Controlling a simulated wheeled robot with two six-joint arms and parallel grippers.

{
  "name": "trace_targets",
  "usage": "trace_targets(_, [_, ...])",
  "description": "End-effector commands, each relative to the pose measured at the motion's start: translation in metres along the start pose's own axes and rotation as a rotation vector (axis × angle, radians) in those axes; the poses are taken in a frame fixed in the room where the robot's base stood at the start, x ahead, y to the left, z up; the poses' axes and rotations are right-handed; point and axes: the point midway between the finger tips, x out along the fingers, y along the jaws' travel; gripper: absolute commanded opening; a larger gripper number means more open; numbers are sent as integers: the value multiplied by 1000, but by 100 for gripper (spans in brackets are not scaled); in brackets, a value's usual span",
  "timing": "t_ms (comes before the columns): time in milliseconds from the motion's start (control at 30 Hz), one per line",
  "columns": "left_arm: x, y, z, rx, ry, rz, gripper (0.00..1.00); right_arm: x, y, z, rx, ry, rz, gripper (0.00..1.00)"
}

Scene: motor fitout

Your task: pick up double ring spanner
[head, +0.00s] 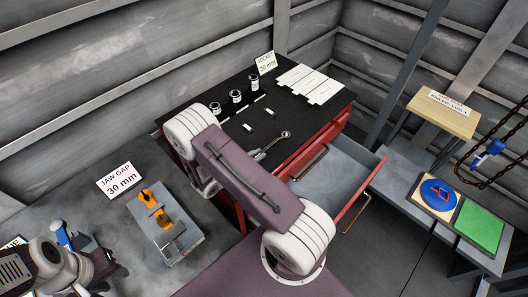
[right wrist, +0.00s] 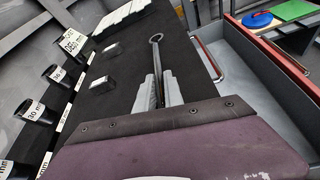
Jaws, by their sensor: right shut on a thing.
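The double ring spanner (head: 274,144) is a slim grey metal tool over the black top of the red tool chest. In the right wrist view its far ring (right wrist: 156,39) points away from me. My right gripper (right wrist: 160,82) is shut on its shaft, one finger on each side. In the head view my right gripper (head: 257,155) is partly covered by my arm. The spanner's near end is hidden, and I cannot tell whether it touches the top. My left gripper (head: 88,264) is at the lower left, its jaws unclear.
The black chest top (head: 300,118) holds several sockets (head: 236,97), small blocks and white cards (head: 310,84). An open grey drawer (head: 333,170) juts out at the right. A grey tray with orange parts (head: 170,232) sits left. A shelf holds a blue disc (head: 438,193) and green plate (head: 479,226).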

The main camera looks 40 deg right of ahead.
Motion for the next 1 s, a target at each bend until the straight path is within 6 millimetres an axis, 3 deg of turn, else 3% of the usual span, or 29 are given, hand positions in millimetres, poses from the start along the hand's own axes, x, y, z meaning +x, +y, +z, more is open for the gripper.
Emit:
trace_targets(733, [0,0,0,0,0,0,36,-1,1,2,1,-2,1,0])
trace_targets(1000, [7,0,1,0,0,0,36,-12,7,29,5,-1,2,0])
